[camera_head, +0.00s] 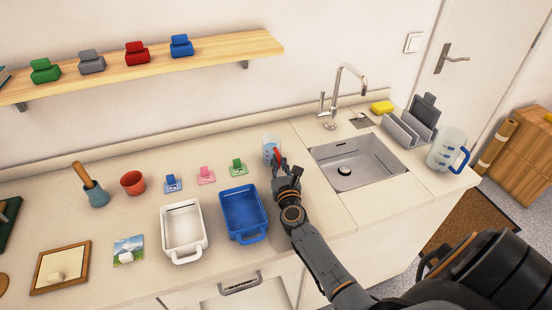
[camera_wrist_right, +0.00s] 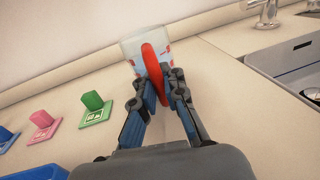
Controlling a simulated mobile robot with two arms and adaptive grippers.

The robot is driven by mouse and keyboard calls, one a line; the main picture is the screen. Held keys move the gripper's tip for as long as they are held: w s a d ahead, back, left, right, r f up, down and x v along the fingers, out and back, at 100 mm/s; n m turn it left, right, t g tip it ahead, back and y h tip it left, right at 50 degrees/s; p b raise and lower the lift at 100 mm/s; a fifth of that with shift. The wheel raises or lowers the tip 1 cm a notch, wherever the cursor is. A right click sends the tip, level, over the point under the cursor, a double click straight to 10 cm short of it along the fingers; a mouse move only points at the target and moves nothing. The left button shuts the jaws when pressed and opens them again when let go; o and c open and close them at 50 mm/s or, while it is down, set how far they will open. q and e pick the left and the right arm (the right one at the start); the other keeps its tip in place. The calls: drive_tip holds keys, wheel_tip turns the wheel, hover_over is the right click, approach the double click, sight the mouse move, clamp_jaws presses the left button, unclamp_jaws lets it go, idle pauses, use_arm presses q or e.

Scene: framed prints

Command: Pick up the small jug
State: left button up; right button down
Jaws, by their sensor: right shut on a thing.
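The small jug (camera_head: 270,147) is clear with a red handle and stands upright at the back of the counter, left of the sink. It also shows in the right wrist view (camera_wrist_right: 133,47), its red handle facing me. My right gripper (camera_head: 281,167) reaches it from the front and is shut on the red handle; its fingers lie on both sides of the handle in the wrist view (camera_wrist_right: 157,82). I cannot tell whether the jug's base touches the counter. A larger clear jug (camera_head: 446,147) with a blue handle stands at the far right. My left gripper is not in view.
A sink (camera_head: 345,172) with a faucet (camera_head: 343,90) lies to the right. A blue tub (camera_head: 243,214) and a white tub (camera_head: 182,228) stand front left of the jug. Small pegged cards, including a green one (camera_head: 238,168), sit left of it. A shelf (camera_head: 220,53) hangs above.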

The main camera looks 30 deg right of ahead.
sight(279, 155)
drive_tip(key=shift+r, duration=0.1)
wheel_tip(279, 155, up, 3)
drive_tip(key=p, duration=0.3)
drive_tip(key=shift+s+a+r+p, duration=0.1)
drive_tip(key=shift+s+r+p, duration=0.05)
drive_tip(key=shift+r+p, duration=0.2)
drive_tip(key=s+a+r+p, duration=0.7)
drive_tip(key=s+r, duration=0.2)
drive_tip(key=s, duration=0.2)
drive_tip(key=shift+s+p, duration=0.25)
drive_tip(key=shift+p, duration=0.15)
